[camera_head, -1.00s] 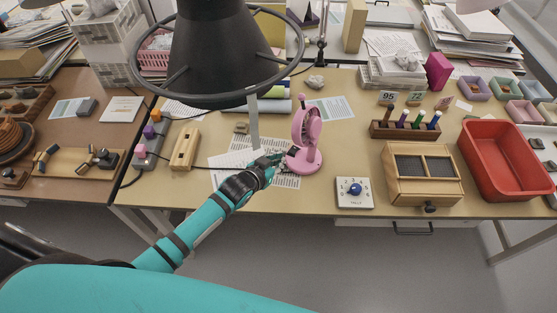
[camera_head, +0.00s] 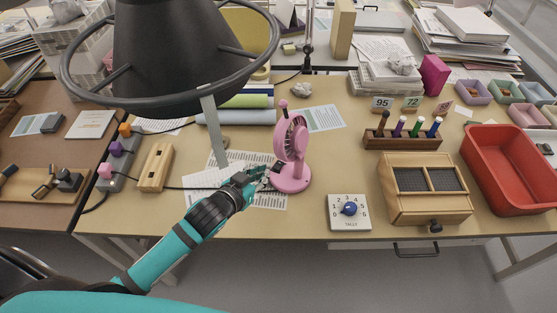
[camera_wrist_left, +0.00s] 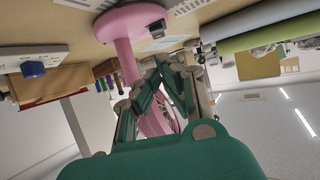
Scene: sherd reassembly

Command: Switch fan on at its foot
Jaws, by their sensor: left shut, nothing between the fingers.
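The pink fan (camera_head: 291,139) stands upright on its round pink foot (camera_head: 293,184) near the table's front edge. In the left wrist view the fan's foot (camera_wrist_left: 128,20) appears upside down at the top, with a small dark-and-light patch on it that may be the switch. My left gripper (camera_head: 266,171) is shut and empty, just left of the foot. My right gripper is not in view.
Printed sheets (camera_head: 262,199) lie under my left gripper. A white dial box (camera_head: 349,222) and a wooden box (camera_head: 425,207) stand to the right. A wooden block (camera_head: 156,167) stands to the left. A large dark lamp shade (camera_head: 170,50) hangs over the back left.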

